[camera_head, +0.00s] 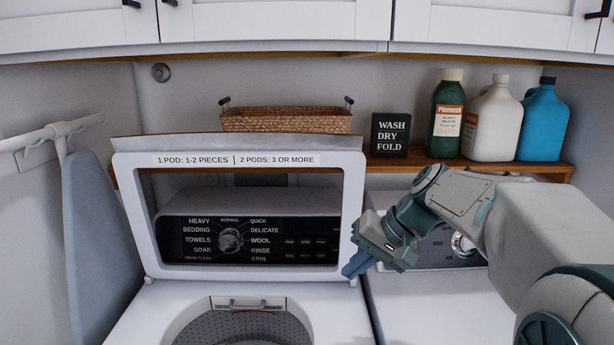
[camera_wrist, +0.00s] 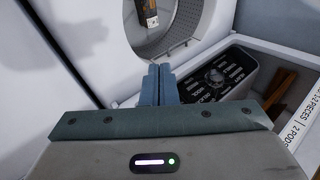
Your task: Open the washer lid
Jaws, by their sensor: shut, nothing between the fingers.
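The washer (camera_head: 150,316) stands at the lower left in the head view, with its round drum opening (camera_head: 243,325) exposed. Its lid (camera_head: 133,220), a white frame with a window and a pod label, stands raised in front of the control panel (camera_head: 232,239), which shows through the window. My gripper (camera_head: 350,272) is beside the lid's lower right edge; I cannot tell whether it touches. In the wrist view the two blue-grey fingers (camera_wrist: 158,85) are together, with nothing between them. The drum opening (camera_wrist: 150,50) is beyond the fingertips and the lid (camera_wrist: 298,95) is to their right.
The white dryer (camera_head: 430,312) stands to the right, under my arm. A wooden shelf (camera_head: 470,162) behind holds a wicker basket (camera_head: 285,120), a black sign (camera_head: 390,135) and several bottles (camera_head: 492,118). An ironing board (camera_head: 95,240) leans at the left. Cabinets (camera_head: 270,20) hang above.

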